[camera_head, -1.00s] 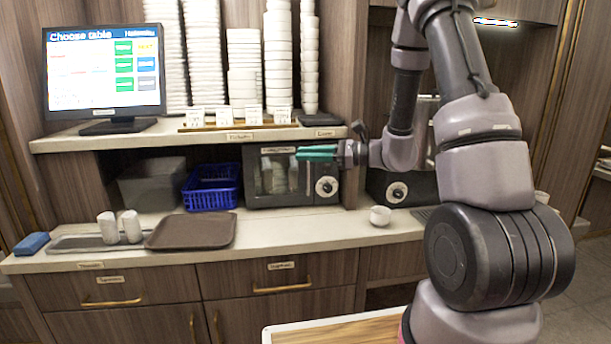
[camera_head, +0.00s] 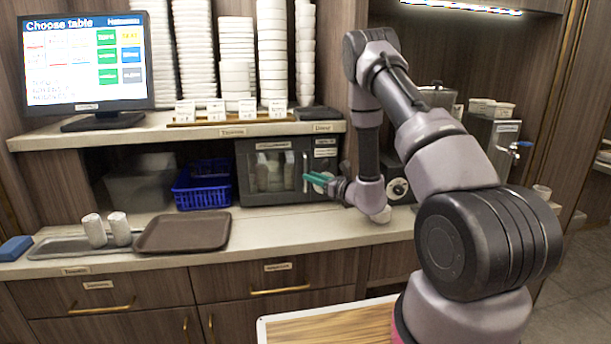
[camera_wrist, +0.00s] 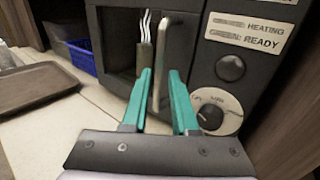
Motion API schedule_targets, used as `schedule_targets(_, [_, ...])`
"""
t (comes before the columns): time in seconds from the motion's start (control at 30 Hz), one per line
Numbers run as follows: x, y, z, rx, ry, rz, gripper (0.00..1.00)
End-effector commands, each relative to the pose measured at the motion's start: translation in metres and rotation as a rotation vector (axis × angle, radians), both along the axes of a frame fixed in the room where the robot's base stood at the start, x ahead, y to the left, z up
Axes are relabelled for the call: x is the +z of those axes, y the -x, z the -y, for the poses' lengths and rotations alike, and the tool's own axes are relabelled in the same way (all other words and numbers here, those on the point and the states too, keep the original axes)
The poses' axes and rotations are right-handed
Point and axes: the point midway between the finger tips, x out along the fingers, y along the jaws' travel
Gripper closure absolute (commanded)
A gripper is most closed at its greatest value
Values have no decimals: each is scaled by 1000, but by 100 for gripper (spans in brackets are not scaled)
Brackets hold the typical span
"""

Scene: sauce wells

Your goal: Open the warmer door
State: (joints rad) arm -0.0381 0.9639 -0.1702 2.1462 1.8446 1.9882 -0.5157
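The warmer (camera_head: 243,181) is a dark box with a glass door under the shelf. Its door looks shut, with pale items visible behind the glass. The upright metal door handle (camera_wrist: 172,45) is on the door's right side. My gripper (camera_head: 318,180) is in front of the warmer's right part. In the wrist view its teal fingers (camera_wrist: 161,74) are apart, with the handle's lower part between them. Contact with the handle cannot be told. A round knob (camera_wrist: 211,116) and a label reading heating and ready are right of the door.
A blue basket (camera_head: 205,190) stands left of the warmer. A brown tray (camera_head: 183,232) lies on the counter at front left, beside a metal tray with two white rolls. The shelf with cup stacks hangs above.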

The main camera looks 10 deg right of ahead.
Motion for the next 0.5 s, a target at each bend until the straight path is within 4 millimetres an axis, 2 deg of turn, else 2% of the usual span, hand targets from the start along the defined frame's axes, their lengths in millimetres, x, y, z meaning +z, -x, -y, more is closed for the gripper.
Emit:
schedule_targets(0.2, [0,-24,-17,2,2,1,73])
schedule_targets(0.5, [0,-31,-21,0,1,-1,73])
